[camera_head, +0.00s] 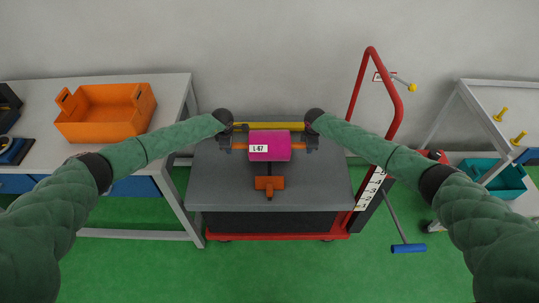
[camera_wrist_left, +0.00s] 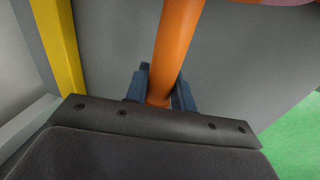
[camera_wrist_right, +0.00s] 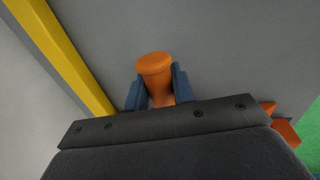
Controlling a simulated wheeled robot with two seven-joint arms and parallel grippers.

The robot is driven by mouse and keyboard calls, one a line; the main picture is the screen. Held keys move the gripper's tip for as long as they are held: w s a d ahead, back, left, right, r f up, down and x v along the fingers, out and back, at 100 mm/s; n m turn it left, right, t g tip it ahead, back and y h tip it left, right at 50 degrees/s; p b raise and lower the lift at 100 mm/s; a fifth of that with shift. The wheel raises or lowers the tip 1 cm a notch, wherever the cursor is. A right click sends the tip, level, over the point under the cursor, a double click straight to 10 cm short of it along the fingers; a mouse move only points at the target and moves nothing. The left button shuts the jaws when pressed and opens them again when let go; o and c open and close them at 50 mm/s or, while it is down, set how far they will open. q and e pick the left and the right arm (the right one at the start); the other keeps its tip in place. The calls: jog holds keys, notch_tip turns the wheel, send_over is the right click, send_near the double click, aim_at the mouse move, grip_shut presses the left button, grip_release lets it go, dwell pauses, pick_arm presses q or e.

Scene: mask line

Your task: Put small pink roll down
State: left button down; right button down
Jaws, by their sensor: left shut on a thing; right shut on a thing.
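The small pink roll (camera_head: 280,153), with a white label, sits across an orange core bar whose ends stick out on both sides. It is over the grey top of the cart (camera_head: 215,185); I cannot tell whether it touches it. My left gripper (camera_head: 240,144) is shut on the bar's left end; the orange bar (camera_wrist_left: 178,45) runs between its fingers in the left wrist view. My right gripper (camera_head: 304,143) is shut on the bar's right end, where the orange end knob (camera_wrist_right: 154,65) shows between the fingers. The roll is out of the right wrist view.
An orange bracket (camera_head: 269,184) lies on the cart in front of the roll. A yellow bar (camera_head: 262,125) edges the cart's back. A red handle frame (camera_head: 398,110) rises at right. An orange bin (camera_head: 105,120) stands on the left table. The cart's front top is mostly clear.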

pick_arm(q)
jog(key=shift+f, duration=0.2)
pick_arm(e)
jog(key=shift+a+f, duration=0.15)
jog(key=shift+f, duration=0.05)
pick_arm(q)
jog(key=c, duration=1.2)
grip_release()
pick_arm(e)
jog(key=c, duration=1.2)
grip_release()
pick_arm(q)
jog(key=shift+o, duration=0.2)
pick_arm(e)
jog(key=shift+o, duration=0.2)
pick_arm(q)
notch_tip(320, 180, up, 12)
jog(key=s, duration=0.2)
jog(key=shift+f, duration=0.15)
pick_arm(e)
notch_tip(320, 180, up, 12)
jog(key=s, duration=0.2)
jog(key=shift+f, duration=0.15)
